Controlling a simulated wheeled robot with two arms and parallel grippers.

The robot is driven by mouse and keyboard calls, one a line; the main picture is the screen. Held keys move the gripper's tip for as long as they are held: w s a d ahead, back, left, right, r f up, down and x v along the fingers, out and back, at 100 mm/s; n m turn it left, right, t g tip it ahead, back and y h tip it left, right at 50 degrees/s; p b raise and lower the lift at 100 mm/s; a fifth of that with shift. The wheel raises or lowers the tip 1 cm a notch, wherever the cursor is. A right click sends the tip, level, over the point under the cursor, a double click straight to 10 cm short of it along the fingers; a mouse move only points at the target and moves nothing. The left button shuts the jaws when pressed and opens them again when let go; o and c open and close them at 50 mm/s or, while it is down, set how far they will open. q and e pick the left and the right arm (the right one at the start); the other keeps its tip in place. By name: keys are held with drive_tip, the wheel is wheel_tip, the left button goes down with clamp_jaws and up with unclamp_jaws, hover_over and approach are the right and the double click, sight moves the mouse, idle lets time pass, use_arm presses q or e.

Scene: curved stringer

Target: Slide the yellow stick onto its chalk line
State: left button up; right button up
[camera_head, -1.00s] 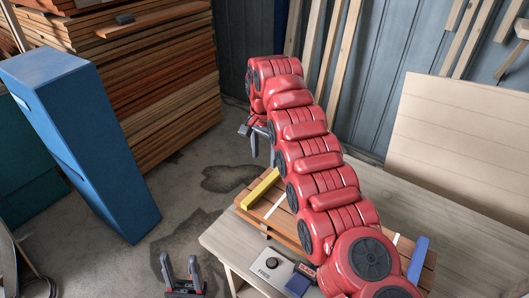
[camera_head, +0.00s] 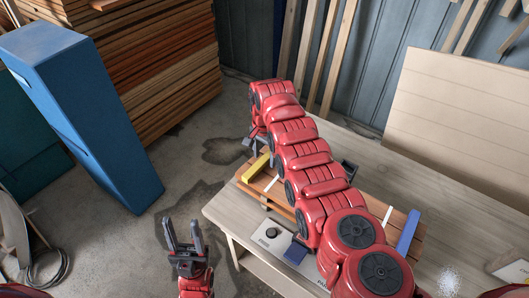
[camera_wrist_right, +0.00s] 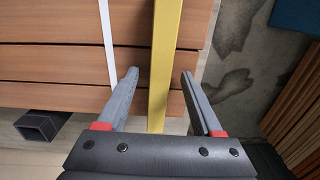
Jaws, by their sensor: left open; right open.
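The yellow stick (camera_head: 256,167) lies at the left end of the brown slatted panel (camera_head: 330,200) on the workbench. Its white chalk line (camera_head: 272,184) runs beside it, a little to its right and apart from it. In the right wrist view the yellow stick (camera_wrist_right: 164,50) passes between the fingers of my open right gripper (camera_wrist_right: 160,78), with gaps on both sides. The chalk line (camera_wrist_right: 107,40) is left of the stick there, near the left finger. In the head view my right arm hides part of the panel. My left gripper (camera_head: 182,238) is open and empty, left of the workbench.
A blue stick (camera_head: 407,231) lies at the panel's right end, beside another white line (camera_head: 387,216). A pale plate with a dark knob (camera_head: 271,234) and a blue block (camera_head: 295,253) sit at the bench front. A tall blue box (camera_head: 85,115) stands left; floor between is clear.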

sight(277, 171)
clamp_jaws()
drive_tip(key=shift+s+d+r+p, duration=0.15)
drive_tip(key=shift+s+d+p, duration=0.15)
drive_tip(key=shift+p, duration=0.8)
drive_tip(key=s+d+p, duration=0.1)
drive_tip(key=p, duration=0.3)
drive_tip(key=shift+d, duration=0.25)
drive_tip(key=shift+s+d+p, duration=0.6)
drive_tip(key=shift+d+p, duration=0.2)
drive_tip(key=shift+p, duration=0.2)
drive_tip(key=shift+s+d, duration=0.2)
drive_tip(key=shift+d, duration=0.05)
drive_tip(key=shift+s+d+p, duration=0.2)
drive_tip(key=shift+d+p, duration=0.15)
drive_tip(key=shift+d, duration=0.05)
drive_tip(key=shift+s+d+f, duration=0.2)
drive_tip(key=shift+s, duration=0.05)
